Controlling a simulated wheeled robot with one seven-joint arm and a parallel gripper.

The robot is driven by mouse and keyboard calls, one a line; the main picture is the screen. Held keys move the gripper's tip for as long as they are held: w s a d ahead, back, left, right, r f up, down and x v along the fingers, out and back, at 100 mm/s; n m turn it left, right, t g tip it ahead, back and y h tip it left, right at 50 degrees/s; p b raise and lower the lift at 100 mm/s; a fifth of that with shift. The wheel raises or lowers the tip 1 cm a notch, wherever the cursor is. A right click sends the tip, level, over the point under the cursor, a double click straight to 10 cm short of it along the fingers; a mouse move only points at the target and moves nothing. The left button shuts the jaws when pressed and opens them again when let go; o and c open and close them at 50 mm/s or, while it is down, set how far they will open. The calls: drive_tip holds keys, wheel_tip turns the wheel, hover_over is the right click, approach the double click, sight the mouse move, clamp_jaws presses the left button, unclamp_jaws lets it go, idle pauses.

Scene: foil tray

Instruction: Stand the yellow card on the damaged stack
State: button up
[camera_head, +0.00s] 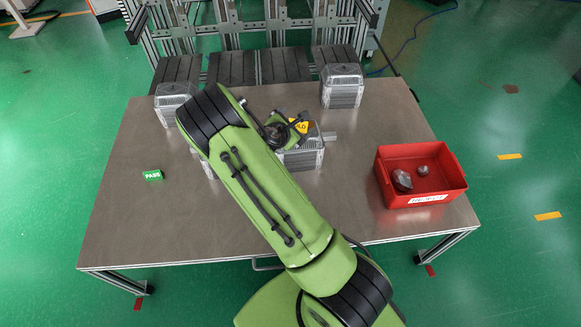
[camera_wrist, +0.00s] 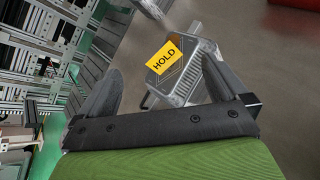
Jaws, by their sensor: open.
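The yellow card (camera_head: 300,126), marked HOLD, is at the top of a foil-tray stack (camera_head: 302,158) near the middle of the table. It also shows in the wrist view (camera_wrist: 164,54), where it appears to stand on the stack (camera_wrist: 184,80). A grey piece juts from that stack's side (camera_head: 329,137). My gripper (camera_wrist: 161,68) is open, with its fingers apart on either side of the card and no visible contact. In the head view, my arm hides part of the gripper and the card's lower edge.
Foil stacks stand at the back left (camera_head: 172,103) and back right (camera_head: 341,88); another is mostly hidden behind my arm. A green PASS card (camera_head: 152,175) stands at left. A red bin (camera_head: 430,190) with crumpled foil is at right. The table's (camera_head: 130,225) front left is clear.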

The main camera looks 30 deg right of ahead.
drive_tip(key=s+a+r+m+g+y, duration=0.1)
drive_tip(key=s+a+r+m+y, duration=0.2)
drive_tip(key=s+a+r+m, duration=0.5)
drive_tip(key=s+a+r+m+y, duration=0.4)
drive_tip(key=s+r+m, duration=0.2)
drive_tip(key=r, duration=0.3)
drive_tip(key=s+a+r+m+y, duration=0.1)
drive_tip(key=s+a, duration=0.3)
drive_tip(key=s, duration=0.4)
drive_tip(key=s+a+r+m+y, duration=0.1)
drive_tip(key=s+a+r+m, duration=0.3)
drive_tip(key=s, duration=0.4)
drive_tip(key=shift+s+r+y, duration=0.2)
drive_tip(key=shift+r+y, duration=0.05)
drive_tip(key=shift+y, duration=0.05)
drive_tip(key=shift+d, duration=0.1)
drive_tip(key=shift+r+p, duration=1.85)
drive_tip(key=shift+r, duration=0.1)
